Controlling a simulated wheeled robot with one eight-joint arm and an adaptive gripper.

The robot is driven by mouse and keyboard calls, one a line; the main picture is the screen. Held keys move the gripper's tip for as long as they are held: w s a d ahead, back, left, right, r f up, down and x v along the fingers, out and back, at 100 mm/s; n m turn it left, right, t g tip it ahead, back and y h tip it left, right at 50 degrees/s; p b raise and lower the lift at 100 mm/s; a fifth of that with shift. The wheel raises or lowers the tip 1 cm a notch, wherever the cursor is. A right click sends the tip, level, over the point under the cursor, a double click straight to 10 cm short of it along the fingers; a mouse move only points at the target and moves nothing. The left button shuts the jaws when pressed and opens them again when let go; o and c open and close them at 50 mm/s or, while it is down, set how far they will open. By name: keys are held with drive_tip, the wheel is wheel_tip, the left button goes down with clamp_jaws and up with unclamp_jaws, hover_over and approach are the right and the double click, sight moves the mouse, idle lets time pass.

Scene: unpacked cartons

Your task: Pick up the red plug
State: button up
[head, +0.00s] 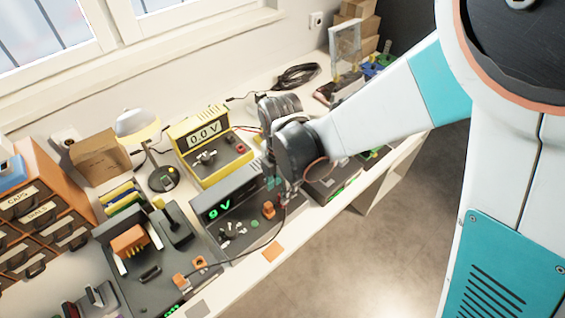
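My gripper (287,194) hangs fingers-down over the right part of the dark power supply (228,208), whose green display reads 9 V. Its fingers are small and dark against the panel, so I cannot tell whether they are open or shut, or hold anything. A thin dark cable curves from beside the fingers toward the lower left. An orange-red piece (269,209) stands on the panel just left of the fingers. Two more orange-red plug-like pieces, one nearer (179,281) and one farther (200,262), are at the lower left. I cannot tell which is the red plug.
A yellow meter (209,145) reading 0.0 V stands behind the supply. A desk lamp (140,130), a drawer cabinet (38,215) and a soldering station (135,258) crowd the left. A coiled black cable (297,76) lies at the back. The bench's front edge is near the supply.

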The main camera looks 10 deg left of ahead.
wheel_tip(320, 180, down, 4)
drive_tip(key=shift+f+b, duration=0.25)
drive_tip(key=shift+b, duration=0.8)
drive_tip(key=shift+d, duration=0.1)
drive_tip(key=c, duration=0.9)
drive_tip(key=shift+r, duration=0.2)
